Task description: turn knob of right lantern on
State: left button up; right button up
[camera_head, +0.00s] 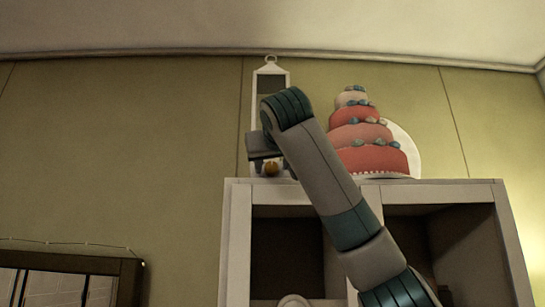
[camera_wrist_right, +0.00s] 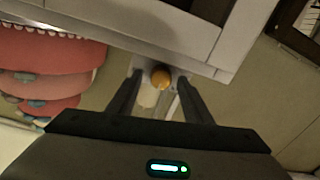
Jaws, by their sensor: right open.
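The lantern (camera_head: 272,84) is a tall white frame with a ring on top, standing on the cabinet top. My right arm hides much of its lower part. Its round orange knob (camera_head: 271,168) shows low on the front, just below my right gripper (camera_head: 263,156). In the right wrist view the knob (camera_wrist_right: 161,77) lies between the tips of the two dark fingers of my right gripper (camera_wrist_right: 160,82). The fingers are open, with a gap on each side of the knob. I cannot tell how far ahead of the tips it is. My left gripper is not in view.
A tiered pink and red cake (camera_head: 368,138) stands right of the lantern, with a round white plate (camera_head: 408,148) behind it. Both rest on the white cabinet (camera_head: 237,240) with open compartments. A dark-framed mirror or window (camera_head: 130,280) is at lower left.

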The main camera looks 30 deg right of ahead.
jog(key=shift+w, duration=0.2)
jog(key=shift+c, duration=0.4)
jog(key=c, duration=1)
